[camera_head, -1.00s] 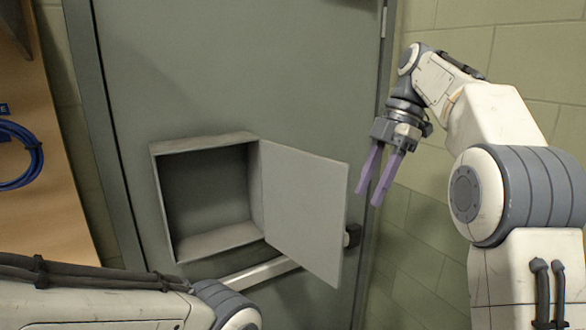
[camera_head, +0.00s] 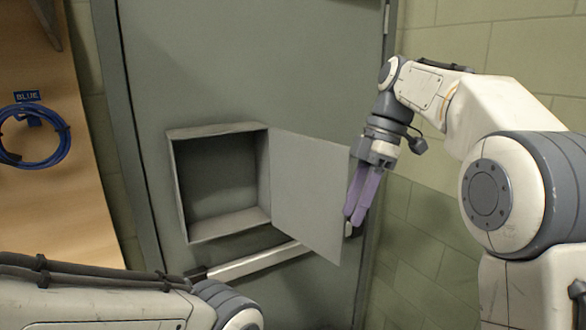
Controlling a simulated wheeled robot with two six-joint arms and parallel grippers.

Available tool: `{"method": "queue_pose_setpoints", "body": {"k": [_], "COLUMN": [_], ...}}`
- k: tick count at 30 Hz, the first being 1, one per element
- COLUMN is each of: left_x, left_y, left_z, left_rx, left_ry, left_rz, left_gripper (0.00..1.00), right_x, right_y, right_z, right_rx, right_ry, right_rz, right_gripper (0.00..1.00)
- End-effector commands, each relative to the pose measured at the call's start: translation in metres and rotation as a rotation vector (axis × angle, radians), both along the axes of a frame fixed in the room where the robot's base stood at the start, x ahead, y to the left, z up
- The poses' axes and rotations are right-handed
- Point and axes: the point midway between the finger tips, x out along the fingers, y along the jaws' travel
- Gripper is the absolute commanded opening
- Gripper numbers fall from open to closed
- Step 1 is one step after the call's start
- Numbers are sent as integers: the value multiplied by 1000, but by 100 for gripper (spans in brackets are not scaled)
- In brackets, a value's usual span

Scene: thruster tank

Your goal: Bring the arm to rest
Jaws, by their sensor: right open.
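My right gripper (camera_head: 357,213) hangs from my right arm (camera_head: 450,95), its two purple fingers pointing down. It is open and empty. It shows just right of the outer edge of the small open cabinet door (camera_head: 310,190); I cannot tell whether they touch. My left arm (camera_head: 110,300) crosses the lower left corner, and its gripper is out of view.
An open, empty-looking grey box (camera_head: 217,235) is set in a large grey-green door (camera_head: 240,70) with a push bar (camera_head: 265,262) below. A coiled blue cable (camera_head: 62,140) hangs on a wooden board (camera_head: 75,215) under a "BLUE" label. A block wall stands at the right.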

Motion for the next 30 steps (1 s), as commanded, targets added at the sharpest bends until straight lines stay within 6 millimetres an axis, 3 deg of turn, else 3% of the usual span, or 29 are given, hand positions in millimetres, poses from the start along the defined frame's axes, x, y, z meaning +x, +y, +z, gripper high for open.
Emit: {"method": "queue_pose_setpoints", "body": {"k": [8, 15, 21, 24, 30], "left_x": [0, 0, 0, 0, 0], "left_y": [0, 0, 0, 0, 0], "left_z": [-27, -59, -80, -86, -91], "left_rx": [0, 0, 0, 0, 0], "left_ry": [0, 0, 1, 1, 1], "left_rz": [2, 5, 7, 8, 8], "left_gripper": [50, 50, 50, 50, 50], "right_x": [-46, -131, -204, -229, -251], "right_y": [51, 84, 80, 72, 64], "right_z": [-67, -166, -247, -276, -300], "right_rx": [-105, -230, -281, -288, -287], "right_ry": [67, 97, 88, 83, 78], "right_rz": [-257, -611, -872, -963, -1051], "right_gripper": [42, 42, 42, 42, 42]}}
